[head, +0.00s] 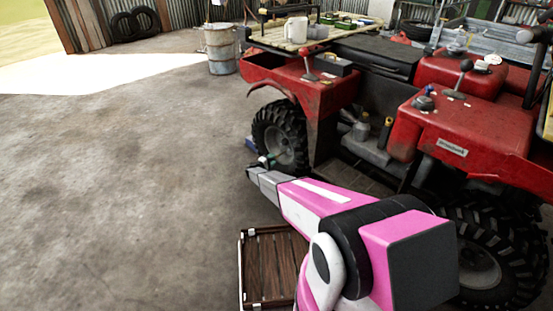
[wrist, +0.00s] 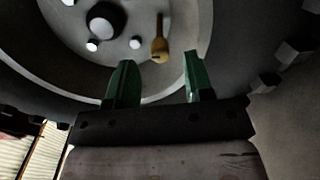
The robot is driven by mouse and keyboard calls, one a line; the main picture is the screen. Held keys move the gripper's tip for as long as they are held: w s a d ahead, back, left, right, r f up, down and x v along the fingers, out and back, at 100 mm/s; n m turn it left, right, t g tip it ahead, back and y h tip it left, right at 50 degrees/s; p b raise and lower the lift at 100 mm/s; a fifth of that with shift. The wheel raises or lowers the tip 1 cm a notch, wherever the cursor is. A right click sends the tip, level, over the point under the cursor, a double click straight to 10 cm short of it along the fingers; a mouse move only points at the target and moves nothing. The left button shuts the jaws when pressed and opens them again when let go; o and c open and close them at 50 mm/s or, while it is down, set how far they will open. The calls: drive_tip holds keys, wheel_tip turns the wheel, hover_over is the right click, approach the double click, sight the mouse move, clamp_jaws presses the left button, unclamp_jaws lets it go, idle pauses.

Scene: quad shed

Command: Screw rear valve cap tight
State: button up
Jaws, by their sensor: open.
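The wheel (head: 284,138) at the left end of the red quad (head: 470,130) is close to my gripper (head: 262,163). In the wrist view the pale rim (wrist: 60,45) shows with its dark hub and bright nuts. A small brass-coloured valve with its cap (wrist: 159,50) stands out from the rim, its rounded end towards the camera. My gripper (wrist: 157,68) is open, its two green fingers apart. In the picture the valve end lies between the fingertips, nearer the right one; neither finger visibly touches it. I cannot tell how tight the cap is.
A wooden-slatted crate-like thing (head: 270,262) lies on the floor below my arm. The quad's other wheel (head: 490,250) is at the right. A metal bucket (head: 221,48) stands behind. The concrete floor (head: 110,190) at left is clear.

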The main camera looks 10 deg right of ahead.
drive_tip(key=v, duration=0.5)
drive_tip(key=shift+s+a, duration=0.15)
drive_tip(key=s+d+r+m+g+y, duration=0.1)
drive_tip(key=s+d+r+m+g, duration=0.2)
drive_tip(key=s+r, duration=0.35)
drive_tip(key=s+d+r+m+g+y, duration=0.1)
drive_tip(key=s+d+r+g, duration=0.2)
drive_tip(key=s+d+r, duration=0.4)
drive_tip(key=s+d+r+m+g+y, duration=0.2)
drive_tip(key=s+r, duration=0.3)
drive_tip(key=s, duration=0.3)
drive_tip(key=s+a+r+m+g+y, duration=0.1)
drive_tip(key=s+r+y, duration=0.2)
drive_tip(key=s+r, duration=0.3)
drive_tip(key=s+a+r+m+y, duration=0.1)
drive_tip(key=s+r+y, duration=0.3)
drive_tip(key=s, duration=0.9)
drive_tip(key=s+a+r+g+y, duration=0.1)
drive_tip(key=s+r+y, duration=0.2)
drive_tip(key=s+r, duration=0.6)
drive_tip(key=shift+s+a+r+m+g+y, duration=0.3)
drive_tip(key=shift+s+m, duration=0.1)
drive_tip(key=shift+s, duration=0.35)
